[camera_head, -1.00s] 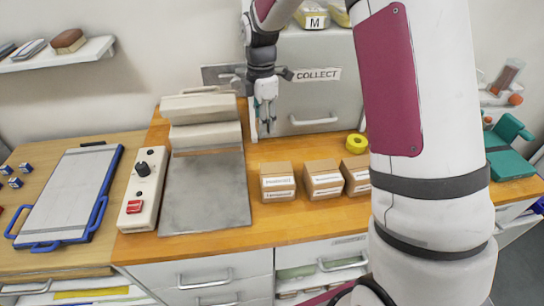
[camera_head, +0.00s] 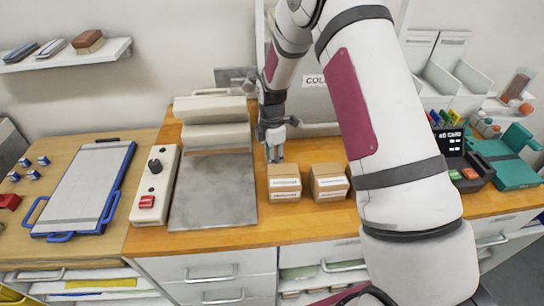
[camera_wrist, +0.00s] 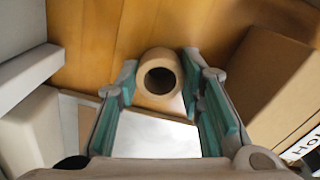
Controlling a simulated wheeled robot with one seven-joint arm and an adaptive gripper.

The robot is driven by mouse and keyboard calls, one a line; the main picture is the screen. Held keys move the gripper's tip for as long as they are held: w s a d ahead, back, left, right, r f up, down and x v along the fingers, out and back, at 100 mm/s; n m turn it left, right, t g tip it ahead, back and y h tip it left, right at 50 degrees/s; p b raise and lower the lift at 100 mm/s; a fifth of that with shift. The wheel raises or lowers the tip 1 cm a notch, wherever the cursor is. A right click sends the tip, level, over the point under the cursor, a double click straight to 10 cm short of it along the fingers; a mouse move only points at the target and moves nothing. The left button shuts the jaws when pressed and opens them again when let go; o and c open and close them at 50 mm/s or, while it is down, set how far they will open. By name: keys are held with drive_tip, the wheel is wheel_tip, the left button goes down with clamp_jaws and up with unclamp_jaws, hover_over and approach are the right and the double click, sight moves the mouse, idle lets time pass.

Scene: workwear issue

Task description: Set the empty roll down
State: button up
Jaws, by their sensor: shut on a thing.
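The empty roll (camera_wrist: 160,68) is a short tan cardboard tube with a dark open hole, seen end-on in the wrist view. My gripper (camera_wrist: 160,72) is shut on it, with a teal-padded finger on either side. The wooden counter (camera_wrist: 100,30) shows beyond it. In the head view my gripper (camera_head: 275,158) points down over the counter (camera_head: 240,234), just behind the left cardboard box and right of the grey press plate. The roll cannot be made out there, and I cannot tell whether it touches the counter.
Cardboard boxes (camera_head: 285,189) (camera_head: 328,188) stand close in front and to the right of my gripper. The press plate (camera_head: 213,195) and control box (camera_head: 155,188) lie left. A card terminal (camera_head: 466,172) stands right. Bare counter shows in front of the boxes.

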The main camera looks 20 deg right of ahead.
drive_tip(key=shift+f, duration=0.15)
drive_tip(key=o, duration=0.7)
drive_tip(key=shift+o, duration=0.2)
